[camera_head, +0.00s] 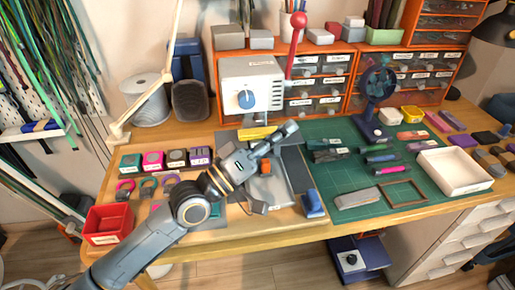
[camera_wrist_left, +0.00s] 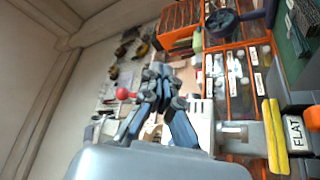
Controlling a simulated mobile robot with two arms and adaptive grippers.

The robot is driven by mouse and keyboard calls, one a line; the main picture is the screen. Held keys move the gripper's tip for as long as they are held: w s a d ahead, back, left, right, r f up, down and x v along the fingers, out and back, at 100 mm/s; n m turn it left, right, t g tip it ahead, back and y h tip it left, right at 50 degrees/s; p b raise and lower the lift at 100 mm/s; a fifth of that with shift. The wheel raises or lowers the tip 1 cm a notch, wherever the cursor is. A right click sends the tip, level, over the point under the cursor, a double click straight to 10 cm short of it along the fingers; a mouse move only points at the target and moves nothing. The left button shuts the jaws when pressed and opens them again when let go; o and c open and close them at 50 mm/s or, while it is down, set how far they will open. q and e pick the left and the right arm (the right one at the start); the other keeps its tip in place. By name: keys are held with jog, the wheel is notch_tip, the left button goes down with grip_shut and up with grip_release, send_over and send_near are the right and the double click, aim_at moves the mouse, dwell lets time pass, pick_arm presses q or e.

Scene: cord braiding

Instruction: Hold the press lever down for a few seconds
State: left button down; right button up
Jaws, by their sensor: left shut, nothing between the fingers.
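The press (camera_head: 252,88) is a white machine with a blue dial, standing at the back middle of the workbench. Its red lever (camera_head: 295,50) stands nearly upright on the right side, with a red ball (camera_head: 299,20) on top. My left gripper (camera_head: 292,127) is shut and empty, in front of and below the press, apart from the lever. In the left wrist view the gripper fingers (camera_wrist_left: 163,72) show closed together, with the red ball (camera_wrist_left: 123,94) to their left. My right gripper is in neither view.
Orange drawer units (camera_head: 325,85) stand behind the bench. A green cutting mat (camera_head: 340,185) with tools, a small blue fan (camera_head: 376,85) and a white tray (camera_head: 455,171) lie to the right. A red bin (camera_head: 105,226) is at the front left. A yellow piece (camera_head: 258,132) lies below the press.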

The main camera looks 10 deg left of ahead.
pick_arm(q)
jog(key=v, duration=1)
